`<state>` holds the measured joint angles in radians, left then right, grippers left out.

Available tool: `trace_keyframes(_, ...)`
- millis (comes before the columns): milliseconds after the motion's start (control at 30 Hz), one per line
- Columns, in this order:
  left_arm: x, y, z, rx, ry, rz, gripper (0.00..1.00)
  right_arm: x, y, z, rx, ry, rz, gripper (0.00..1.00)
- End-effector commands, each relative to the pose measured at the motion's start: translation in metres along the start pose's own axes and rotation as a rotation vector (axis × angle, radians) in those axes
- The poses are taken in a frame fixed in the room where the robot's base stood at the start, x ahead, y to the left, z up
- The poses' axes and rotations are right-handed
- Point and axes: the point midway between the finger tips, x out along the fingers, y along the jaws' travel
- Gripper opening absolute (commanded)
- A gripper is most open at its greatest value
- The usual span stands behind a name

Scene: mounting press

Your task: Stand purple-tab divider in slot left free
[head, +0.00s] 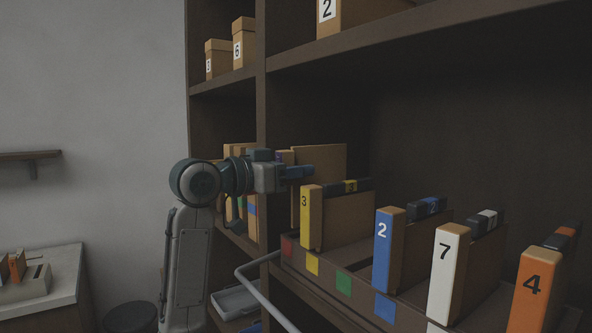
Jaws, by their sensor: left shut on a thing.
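My left gripper (300,172) is shut on a tan divider board (327,160); a small purple patch (284,156) shows just behind the fingers. The board is upright at the left end of the divider tray (328,283), and its lower part is partly hidden behind the yellow divider 3 (305,217). I cannot tell whether it touches the tray. The blue divider 2 (382,252), white divider 7 (441,272) and orange divider 4 (528,292) stand further right. The gap between 3 and 2 is wider than between 2 and 7. My right gripper is not in view.
The tray front carries red, yellow, green and blue squares. A shelf board (420,35) is above, and a shelf upright (261,90) is close behind my left wrist. More boxes or files (235,150) stand left of it. A grey rail (270,290) runs in front.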

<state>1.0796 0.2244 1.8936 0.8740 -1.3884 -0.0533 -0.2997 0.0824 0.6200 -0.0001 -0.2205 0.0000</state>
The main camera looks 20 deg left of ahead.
Motion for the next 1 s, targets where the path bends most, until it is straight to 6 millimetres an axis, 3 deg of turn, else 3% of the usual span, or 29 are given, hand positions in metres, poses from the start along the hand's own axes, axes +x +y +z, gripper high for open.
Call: trace_keyframes(1000,0.0,0.0,0.033,0.0,0.001,0.0,0.0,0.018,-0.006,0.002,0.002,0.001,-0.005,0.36)
